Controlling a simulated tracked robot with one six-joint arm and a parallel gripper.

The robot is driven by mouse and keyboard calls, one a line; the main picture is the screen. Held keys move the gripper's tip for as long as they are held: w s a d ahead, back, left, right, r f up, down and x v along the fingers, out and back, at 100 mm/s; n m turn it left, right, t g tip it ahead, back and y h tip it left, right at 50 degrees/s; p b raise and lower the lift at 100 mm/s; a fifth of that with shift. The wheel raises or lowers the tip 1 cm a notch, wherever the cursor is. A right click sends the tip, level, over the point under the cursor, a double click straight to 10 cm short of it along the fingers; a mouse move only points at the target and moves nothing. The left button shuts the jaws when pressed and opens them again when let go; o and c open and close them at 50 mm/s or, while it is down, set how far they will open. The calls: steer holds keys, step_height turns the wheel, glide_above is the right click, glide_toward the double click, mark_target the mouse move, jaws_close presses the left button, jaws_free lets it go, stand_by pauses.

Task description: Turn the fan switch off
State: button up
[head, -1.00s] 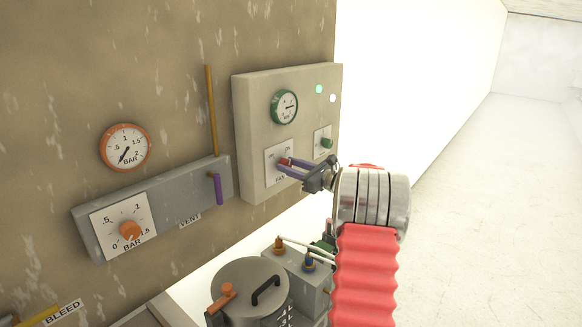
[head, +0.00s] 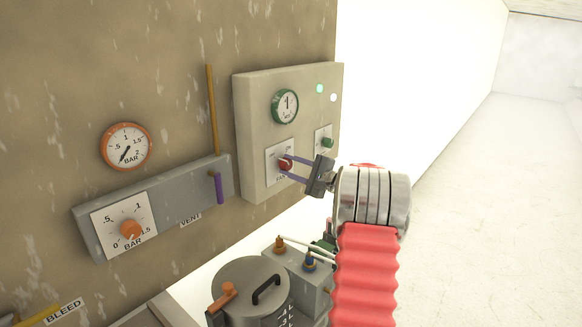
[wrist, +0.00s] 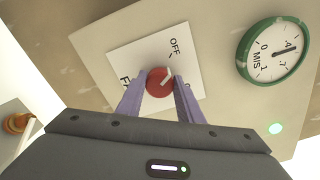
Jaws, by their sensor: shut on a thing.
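The fan switch is a red round knob (wrist: 159,83) on a white plate (wrist: 120,50) marked OFF and, partly hidden, FAN. Its white pointer line slants toward the OFF mark in the wrist view. The knob (head: 285,163) also shows in the head view, on the pale panel (head: 255,120). My gripper (head: 288,165) has its purple fingers on either side of the knob, shut on it. In the wrist view my gripper (wrist: 160,85) covers the lower part of the plate.
A green-rimmed m/s gauge (head: 285,106) sits above the knob, with a green lamp (head: 320,88) near it. A green knob (head: 327,142) is close on the right. A grey box with an orange knob (head: 131,230) and a purple lever (head: 218,188) lie left. A lidded pot (head: 250,275) stands below.

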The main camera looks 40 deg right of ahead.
steer(key=shift+a+f+n, duration=0.1)
steer(key=shift+f+n, duration=0.05)
steer(key=shift+n, duration=1.15)
steer(key=o, duration=1.1)
steer(key=shift+c, duration=0.2)
steer(key=shift+s, duration=0.15)
steer(key=s+d, duration=0.1)
steer(key=s, duration=1.2)
steer(key=shift+s, duration=0.25)
steer(key=shift+d, duration=0.15)
